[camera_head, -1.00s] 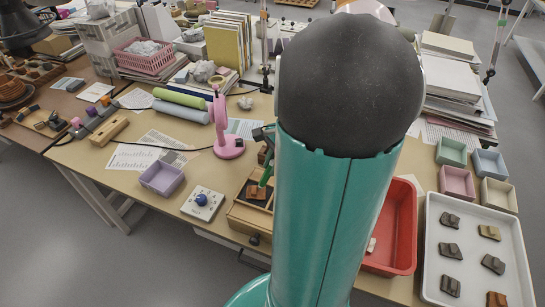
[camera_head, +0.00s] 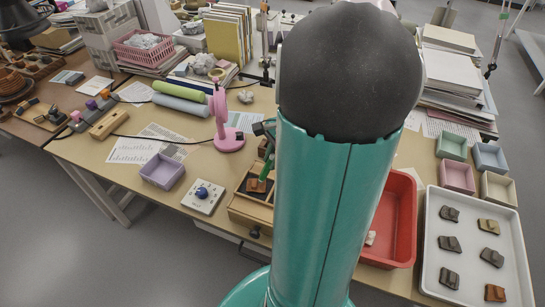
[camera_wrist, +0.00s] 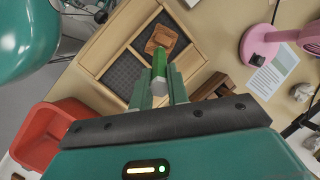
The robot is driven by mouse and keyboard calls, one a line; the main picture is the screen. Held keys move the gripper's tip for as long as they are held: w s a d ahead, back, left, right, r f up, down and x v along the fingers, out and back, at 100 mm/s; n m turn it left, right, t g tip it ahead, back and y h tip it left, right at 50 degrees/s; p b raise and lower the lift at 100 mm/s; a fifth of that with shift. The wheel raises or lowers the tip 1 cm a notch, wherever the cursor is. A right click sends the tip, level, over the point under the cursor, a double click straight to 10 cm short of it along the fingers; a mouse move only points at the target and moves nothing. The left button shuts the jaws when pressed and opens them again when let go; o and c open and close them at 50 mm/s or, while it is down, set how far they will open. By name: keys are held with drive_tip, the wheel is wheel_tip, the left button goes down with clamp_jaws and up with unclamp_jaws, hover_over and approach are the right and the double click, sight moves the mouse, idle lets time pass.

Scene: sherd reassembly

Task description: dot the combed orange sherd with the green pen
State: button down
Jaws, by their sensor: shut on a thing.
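My gripper (camera_wrist: 160,90) is shut on the green pen (camera_wrist: 159,66), which sticks out beyond the fingers. An orange-brown sherd (camera_wrist: 162,37) lies in a dark-lined compartment of a wooden tray (camera_wrist: 88,53). The pen's far end appears close to the sherd's near edge in the wrist view; I cannot tell whether they touch. In the head view the pen (camera_head: 266,170) slants down by the sherd (camera_head: 256,185), and my arm hides much of the gripper. No dot or combing can be made out on the sherd.
A white tray (camera_head: 426,278) with several sherds and a red bin (camera_head: 404,230) stand at the right. A lilac box (camera_head: 161,172), a white block with a blue knob (camera_head: 203,195) and a pink stand (camera_head: 229,140) lie left of the wooden tray.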

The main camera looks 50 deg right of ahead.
drive_tip(key=shift+f, duration=0.75)
idle(0.9)
drive_tip(key=shift+r, duration=0.1)
drive_tip(key=shift+r, duration=3.4)
